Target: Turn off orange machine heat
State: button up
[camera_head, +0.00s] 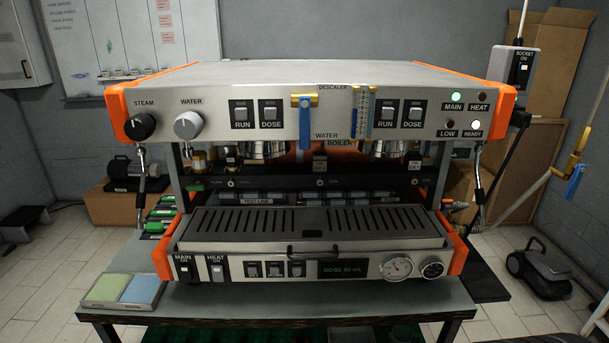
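The orange machine (310,75) has orange side panels and a grey metal body, and stands on a table in the middle of the view. Its heat switch (217,272), labelled "HEAT ON", is a pale rocker at the lower left of the front panel. The dark main switch (185,273), labelled "MAIN ON", is just left of it. At the upper right, the MAIN lamp (456,97) glows green and the READY lamp (476,124) glows whitish. The HEAT lamp (482,97) and LOW lamp (450,123) look dim. My gripper is not in view.
A drip tray (310,226) with a dark handle juts out above the lower panel. A tray of green and blue pads (123,290) sits at the table's left front. A socket box (514,70) stands at right.

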aim_at(217, 269)
jog(key=j+z, duration=0.1)
jog(key=j, duration=0.3)
jog(key=k+j+z, duration=0.1)
jog(key=j, duration=0.35)
jog(key=k+j+z, duration=0.1)
jog(key=j, duration=0.3)
jog(key=j+z, duration=0.1)
jog(key=j, duration=0.3)
jog(key=k+j+z, duration=0.1)
jog(key=j, duration=0.3)
jog(key=k+j+z, duration=0.1)
jog(key=j, duration=0.3)
jog(key=k, duration=0.1)
